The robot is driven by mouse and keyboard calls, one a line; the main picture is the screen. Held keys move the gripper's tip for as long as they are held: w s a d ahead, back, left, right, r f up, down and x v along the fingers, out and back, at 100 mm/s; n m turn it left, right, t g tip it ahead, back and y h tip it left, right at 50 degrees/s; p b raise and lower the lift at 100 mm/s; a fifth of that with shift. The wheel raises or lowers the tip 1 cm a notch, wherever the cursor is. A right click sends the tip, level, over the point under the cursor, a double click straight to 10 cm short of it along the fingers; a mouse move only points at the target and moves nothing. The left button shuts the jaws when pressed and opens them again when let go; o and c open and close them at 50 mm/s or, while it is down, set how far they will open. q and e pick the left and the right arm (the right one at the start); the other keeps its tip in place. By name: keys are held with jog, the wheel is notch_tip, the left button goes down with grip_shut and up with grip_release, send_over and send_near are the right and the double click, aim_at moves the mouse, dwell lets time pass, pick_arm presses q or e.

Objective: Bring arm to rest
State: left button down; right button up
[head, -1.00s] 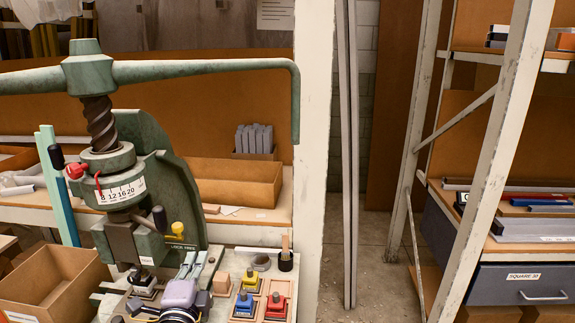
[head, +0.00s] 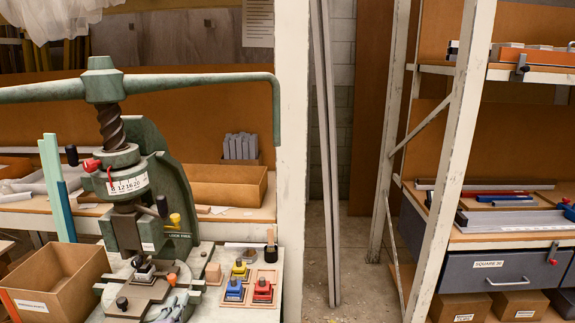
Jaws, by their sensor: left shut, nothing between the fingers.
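The green fly press (head: 170,150) stands on the bench at the left, with its long handle arm (head: 200,82) across the top, bent down at the right end. Its screw (head: 112,127) and white numbered dial (head: 128,185) show below the arm. My right gripper is not in view.
Blue (head: 234,290), yellow (head: 239,268) and red (head: 263,290) stamp-like blocks sit in wooden holders right of the press. A cardboard box (head: 57,280) stands at the left. A shelf rack (head: 450,180) with a grey drawer (head: 500,268) is at the right. Bare floor (head: 345,270) lies between.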

pick_arm(q)
jog(key=s+d+f+n+g+h, duration=0.1)
jog(key=s+f+n+g, duration=0.3)
jog(key=s+f, duration=0.45)
jog(key=s+d+f+n+g+h, duration=0.1)
jog(key=s+f+n+g, duration=0.35)
jog(key=s, duration=0.75)
jog(key=s+f+n+g, duration=0.4)
jog(key=s+f, duration=0.3)
jog(key=s, duration=0.3)
notch_tip(320, 180, down, 24)
jog(key=g, duration=0.1)
jog(key=s+a+f+m+g, duration=0.1)
jog(key=s+a+f, duration=0.1)
jog(key=s+f, duration=1.5)
jog(key=shift+s+a+f, duration=0.3)
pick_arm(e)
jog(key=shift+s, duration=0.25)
pick_arm(q)
jog(key=c, duration=2.3)
grip_release()
jog(key=shift+g, duration=0.25)
